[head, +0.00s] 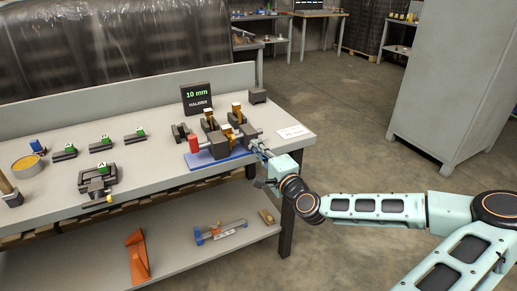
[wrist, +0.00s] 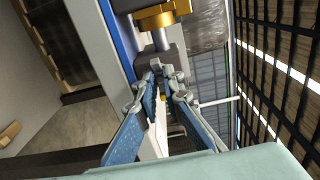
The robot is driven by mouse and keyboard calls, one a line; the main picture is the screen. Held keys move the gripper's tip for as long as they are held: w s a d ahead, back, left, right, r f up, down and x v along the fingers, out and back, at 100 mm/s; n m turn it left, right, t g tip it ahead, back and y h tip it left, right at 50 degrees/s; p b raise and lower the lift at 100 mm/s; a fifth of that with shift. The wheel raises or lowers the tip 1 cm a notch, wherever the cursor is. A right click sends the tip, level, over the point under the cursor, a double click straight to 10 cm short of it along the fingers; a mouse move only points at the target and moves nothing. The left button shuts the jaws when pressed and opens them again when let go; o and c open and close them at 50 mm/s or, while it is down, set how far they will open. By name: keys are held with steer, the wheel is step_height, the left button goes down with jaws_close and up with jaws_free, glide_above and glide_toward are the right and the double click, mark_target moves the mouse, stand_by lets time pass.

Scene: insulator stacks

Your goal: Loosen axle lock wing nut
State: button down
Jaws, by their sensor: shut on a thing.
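The fixture (head: 221,140) stands on a blue base (head: 216,158) near the bench's right end, with dark blocks, brass-coloured tops and a red part at its left. My gripper (head: 259,149) is at the fixture's right end. In the wrist view its two blue fingers (wrist: 159,78) come close together at a dark block below a metal shaft (wrist: 161,38) and a brass-coloured collar (wrist: 162,15). They are shut on a small part there, apparently the axle lock wing nut. The fingertips hide most of it, so its shape and turn cannot be told.
A display reading 10 mm (head: 196,97) stands behind the fixture. A white card (head: 292,131) lies to its right. Several small dark blocks with green tags and a dark clamp (head: 98,179) are on the left. The lower shelf holds an orange bracket (head: 137,256).

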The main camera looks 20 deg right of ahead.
steer(key=shift+n, duration=0.4)
steer(key=shift+w+r+n+b, duration=0.1)
steer(key=shift+n+b, duration=1.15)
steer(key=shift+n, duration=3.25)
steer(key=shift+r+n+b, duration=0.1)
steer(key=shift+n+b, duration=1.15)
steer(key=shift+n, duration=3.25)
steer(key=c, duration=2.1)
jaws_free()
steer(key=shift+f, duration=0.1)
